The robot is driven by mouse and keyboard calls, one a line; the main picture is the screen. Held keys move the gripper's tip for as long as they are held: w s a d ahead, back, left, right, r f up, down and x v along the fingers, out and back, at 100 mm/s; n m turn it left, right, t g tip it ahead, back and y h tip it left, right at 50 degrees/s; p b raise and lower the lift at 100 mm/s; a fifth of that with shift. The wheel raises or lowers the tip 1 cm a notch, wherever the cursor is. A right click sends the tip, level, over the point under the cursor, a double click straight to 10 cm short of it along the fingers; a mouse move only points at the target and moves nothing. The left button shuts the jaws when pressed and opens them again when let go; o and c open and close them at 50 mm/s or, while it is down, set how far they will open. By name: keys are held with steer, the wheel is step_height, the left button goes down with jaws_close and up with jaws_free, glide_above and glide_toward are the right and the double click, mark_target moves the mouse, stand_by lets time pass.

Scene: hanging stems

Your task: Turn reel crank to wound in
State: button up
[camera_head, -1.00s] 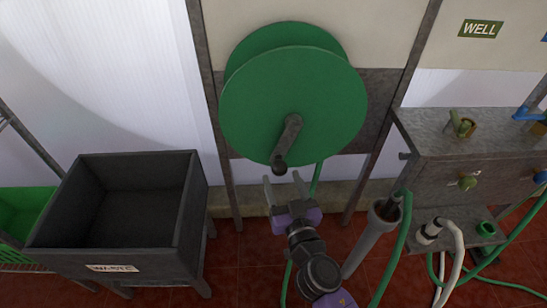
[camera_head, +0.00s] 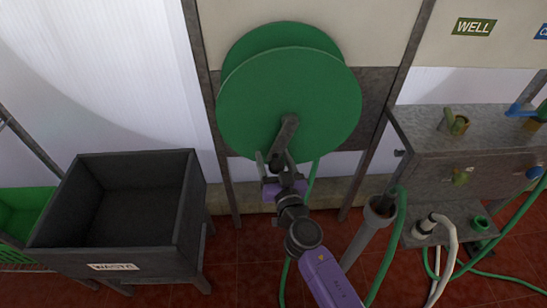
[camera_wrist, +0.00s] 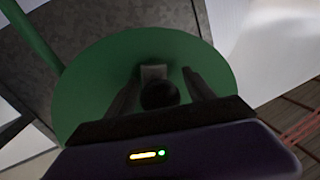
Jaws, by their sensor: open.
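The green reel (camera_head: 270,95) is mounted upright on the wall frame. Its grey crank arm (camera_head: 287,133) points down and slightly left from the hub, with a dark knob (camera_head: 278,160) at its lower end. My gripper (camera_head: 273,162) is at the knob, its fingers open on either side of it. In the wrist view the round dark knob (camera_wrist: 160,95) lies between the two open fingers, with a gap on each side. The green disc (camera_wrist: 85,95) fills the background there. A green hose (camera_head: 312,178) hangs below the reel.
A dark waste bin (camera_head: 140,262) stands at the left, beside a green crate (camera_head: 18,212). At the right is a grey bench (camera_head: 450,145) with valves and hoses. A grey tube holder (camera_head: 368,235) stands close to my arm's right.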

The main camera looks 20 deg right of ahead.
jaws_close()
steer(key=shift+a, duration=0.15)
